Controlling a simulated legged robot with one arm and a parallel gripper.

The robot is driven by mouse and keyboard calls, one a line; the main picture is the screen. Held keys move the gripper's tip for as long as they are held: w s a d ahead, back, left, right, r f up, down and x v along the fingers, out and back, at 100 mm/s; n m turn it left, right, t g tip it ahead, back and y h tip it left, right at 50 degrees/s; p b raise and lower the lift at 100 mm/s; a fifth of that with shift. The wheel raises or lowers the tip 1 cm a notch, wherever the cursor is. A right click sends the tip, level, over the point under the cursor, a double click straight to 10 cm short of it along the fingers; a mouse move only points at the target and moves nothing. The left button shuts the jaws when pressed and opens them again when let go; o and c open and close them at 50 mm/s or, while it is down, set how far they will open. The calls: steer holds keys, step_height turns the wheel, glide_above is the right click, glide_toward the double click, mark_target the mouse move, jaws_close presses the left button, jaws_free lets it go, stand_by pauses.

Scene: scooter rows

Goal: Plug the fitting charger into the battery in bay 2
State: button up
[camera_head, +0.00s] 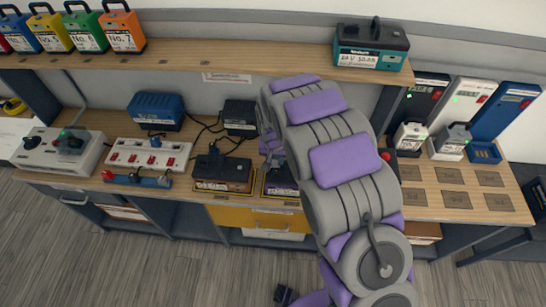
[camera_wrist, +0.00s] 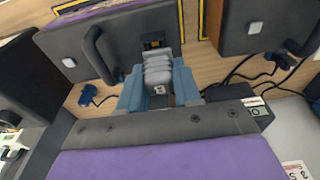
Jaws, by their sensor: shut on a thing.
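In the wrist view my gripper (camera_wrist: 158,92) has blue fingers shut on a grey ribbed plug (camera_wrist: 158,72) with a dark mark on it. The plug's front is at a dark socket (camera_wrist: 153,42) on the side of a dark battery (camera_wrist: 75,45) with a black handle. Whether it is fully seated I cannot tell. This battery has a purple top and is largely hidden behind my arm in the head view (camera_head: 281,183). Another dark battery (camera_wrist: 262,20) stands beside it, also in the head view (camera_head: 222,172). No bay number is readable.
Dark chargers (camera_head: 240,115) and a blue charger (camera_head: 156,108) stand behind the batteries with loose cables. A blue plug (camera_wrist: 88,95) lies near the held one. A white switch box (camera_head: 148,153) is left. Upright chargers (camera_head: 465,100) stand right. A shelf (camera_head: 210,54) overhangs the bench.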

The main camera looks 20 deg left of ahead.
steer(key=shift+a+f, duration=0.25)
steer(key=shift+a, duration=0.75)
steer(key=shift+d+r, duration=0.2)
steer(key=shift+d, duration=1.6)
steer(key=shift+a+f, duration=0.1)
steer(key=shift+a, duration=0.7)
steer(key=shift+d, duration=0.15)
steer(key=shift+a+f, duration=0.1)
steer(key=shift+a, duration=0.2)
steer(key=shift+d, duration=0.1)
